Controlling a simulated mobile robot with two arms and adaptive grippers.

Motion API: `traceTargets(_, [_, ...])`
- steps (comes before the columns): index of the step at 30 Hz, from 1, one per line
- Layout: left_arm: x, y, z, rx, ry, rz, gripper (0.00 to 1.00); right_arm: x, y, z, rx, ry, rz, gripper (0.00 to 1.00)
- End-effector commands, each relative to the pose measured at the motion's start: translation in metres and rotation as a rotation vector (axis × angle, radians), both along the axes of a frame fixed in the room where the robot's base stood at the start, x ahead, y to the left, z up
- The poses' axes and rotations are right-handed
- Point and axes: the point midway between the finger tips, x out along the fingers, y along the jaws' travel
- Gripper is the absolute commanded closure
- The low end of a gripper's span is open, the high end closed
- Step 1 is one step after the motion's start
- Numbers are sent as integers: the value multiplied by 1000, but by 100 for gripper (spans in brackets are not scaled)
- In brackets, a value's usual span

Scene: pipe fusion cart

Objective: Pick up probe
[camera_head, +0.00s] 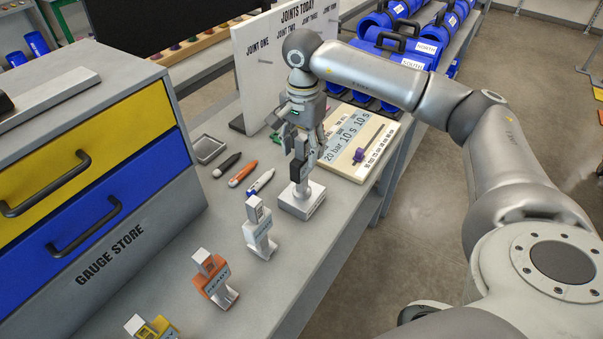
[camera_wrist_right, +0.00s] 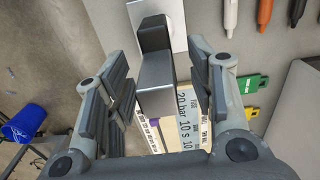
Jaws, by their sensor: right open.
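What looks like the probe (camera_head: 297,166), a dark upright piece with a grey part, stands on a pale square base (camera_head: 302,205) on the bench. It also shows in the right wrist view as a black and grey block (camera_wrist_right: 155,72). My right gripper (camera_head: 302,145) is above the base with its fingers pointing down. In the right wrist view my right gripper (camera_wrist_right: 165,90) is open, one finger on each side of the block, with gaps visible. Whether a finger touches it is hidden in the head view. My left gripper is out of view.
Pens (camera_head: 243,173) and a small tray (camera_head: 206,149) lie left. Grey-white (camera_head: 259,229), orange (camera_head: 214,279) and yellow (camera_head: 152,328) stands line the front. A white board (camera_head: 262,63) stands behind.

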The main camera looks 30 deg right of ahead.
Motion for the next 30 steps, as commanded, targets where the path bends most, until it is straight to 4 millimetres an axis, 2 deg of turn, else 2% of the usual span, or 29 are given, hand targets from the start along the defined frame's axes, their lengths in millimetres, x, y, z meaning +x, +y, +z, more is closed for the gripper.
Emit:
traceTargets(1, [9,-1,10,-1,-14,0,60,-1,3,-3,-1,4,1,50])
traceTargets(6, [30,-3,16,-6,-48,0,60,-1,3,-26,-1,2,-1,50])
traceTargets(14, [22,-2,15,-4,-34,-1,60,0,3,-30,0,-1,-1,50])
traceTargets(19, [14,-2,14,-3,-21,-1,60,0,3,-30,0,-1,-1,69])
traceTargets(26, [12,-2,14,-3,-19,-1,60,0,3,-30,0,-1,-1,99])
traceTargets(30, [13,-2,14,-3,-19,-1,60,0,3,-30,0,-1,-1,100])
